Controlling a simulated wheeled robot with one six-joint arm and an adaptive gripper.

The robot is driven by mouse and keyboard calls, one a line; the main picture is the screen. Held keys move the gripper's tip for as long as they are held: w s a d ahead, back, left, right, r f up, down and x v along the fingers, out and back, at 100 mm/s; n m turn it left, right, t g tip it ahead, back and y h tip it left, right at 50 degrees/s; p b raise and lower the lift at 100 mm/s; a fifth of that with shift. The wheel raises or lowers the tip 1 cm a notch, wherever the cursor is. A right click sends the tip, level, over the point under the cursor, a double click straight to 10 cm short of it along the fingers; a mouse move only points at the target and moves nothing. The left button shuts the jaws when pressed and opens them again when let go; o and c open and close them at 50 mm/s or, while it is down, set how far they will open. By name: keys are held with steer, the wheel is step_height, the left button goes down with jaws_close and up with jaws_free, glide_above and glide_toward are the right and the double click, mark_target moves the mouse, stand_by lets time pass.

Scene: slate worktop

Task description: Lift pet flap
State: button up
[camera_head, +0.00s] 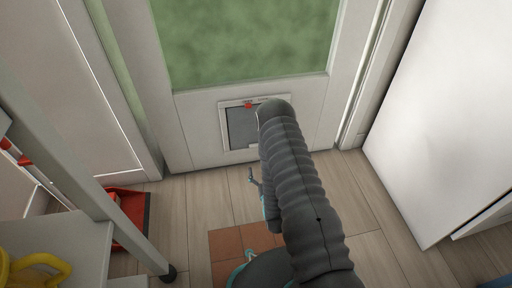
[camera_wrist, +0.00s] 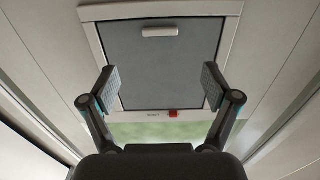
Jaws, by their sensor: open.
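The pet flap (camera_head: 240,128) is a grey panel in a pale frame, low in the white door, and it hangs closed. My arm covers its right part in the head view. In the wrist view the flap (camera_wrist: 160,65) fills the middle, with a small white handle (camera_wrist: 160,31) near the picture's top edge. A red catch (camera_wrist: 173,113) sits on the frame at the opposite edge; it also shows in the head view (camera_head: 249,105). My gripper (camera_wrist: 160,85) is open and empty, facing the flap, its fingers spread to either side. In the head view, one finger shows beside my arm.
A white cabinet (camera_head: 440,120) stands at the right. At the left are a shelf unit (camera_head: 60,240) with a yellow object (camera_head: 45,268) and a red tray (camera_head: 131,215) on the floor. Terracotta tiles (camera_head: 228,243) lie before the door. The plank floor directly before the door is mostly clear.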

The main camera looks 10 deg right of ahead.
mark_target(256, 146)
steer(key=w+b, duration=0.1)
steer(key=w, duration=1.1)
steer(key=shift+w, duration=0.1)
